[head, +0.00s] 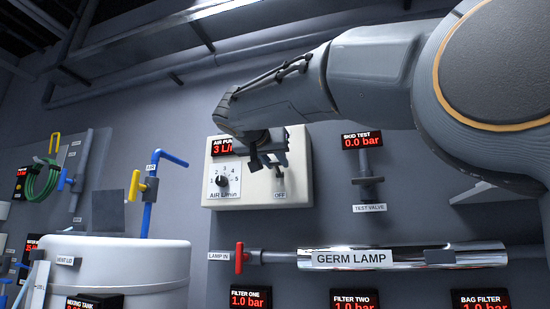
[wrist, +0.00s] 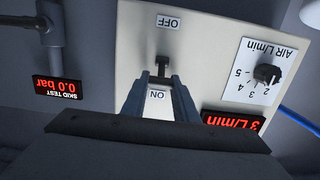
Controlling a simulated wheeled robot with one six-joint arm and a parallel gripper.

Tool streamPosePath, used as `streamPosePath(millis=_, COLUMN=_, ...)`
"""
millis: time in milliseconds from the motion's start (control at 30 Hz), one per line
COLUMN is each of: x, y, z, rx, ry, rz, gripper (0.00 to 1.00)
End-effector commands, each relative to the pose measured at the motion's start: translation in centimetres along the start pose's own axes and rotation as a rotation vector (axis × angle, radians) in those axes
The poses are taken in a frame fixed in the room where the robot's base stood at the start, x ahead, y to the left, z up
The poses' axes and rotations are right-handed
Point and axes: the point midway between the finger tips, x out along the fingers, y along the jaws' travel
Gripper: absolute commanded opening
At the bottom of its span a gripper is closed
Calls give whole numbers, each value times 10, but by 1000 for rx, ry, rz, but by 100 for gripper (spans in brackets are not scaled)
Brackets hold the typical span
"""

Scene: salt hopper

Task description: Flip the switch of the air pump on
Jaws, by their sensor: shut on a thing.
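The air pump box (head: 225,195) is a cream panel on the wall, also in the wrist view (wrist: 205,60). Its red display reads 3 L/min and its dial (head: 221,181) points near 3. A dark switch lever (wrist: 162,66) stands out from the panel between the OFF label (wrist: 167,21) and the ON label (wrist: 157,95); the wrist view is upside down. My gripper (wrist: 162,80) is shut on the lever. In the head view my gripper (head: 268,165) covers the switch and the ON label, with OFF visible below. I cannot tell which way the lever is tilted.
A skid test display (head: 362,140) and test valve (head: 368,183) are to the right. Below runs a shiny germ lamp tube (head: 400,257) with a red-handled lamp inlet valve (head: 239,257). A white tank (head: 130,265) stands at lower left.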

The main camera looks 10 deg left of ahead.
Motion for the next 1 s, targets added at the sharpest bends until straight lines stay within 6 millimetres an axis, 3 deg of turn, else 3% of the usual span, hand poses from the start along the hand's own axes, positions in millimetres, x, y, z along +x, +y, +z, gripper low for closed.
streamPosePath(millis=233, x=0, y=0, z=-1, rx=1, ry=0, rz=-2, gripper=4)
streamPosePath(millis=267, x=0, y=0, z=-1, rx=1, ry=0, rz=-2, gripper=28)
streamPosePath(millis=367, x=0, y=0, z=-1, rx=1, ry=0, rz=-1, gripper=45)
streamPosePath(millis=733, x=-5, y=0, z=0, rx=1, ry=1, rz=-2, gripper=45)
streamPosePath(millis=1000, x=-45, y=-1, z=1, rx=2, ry=1, rz=-5, gripper=45)
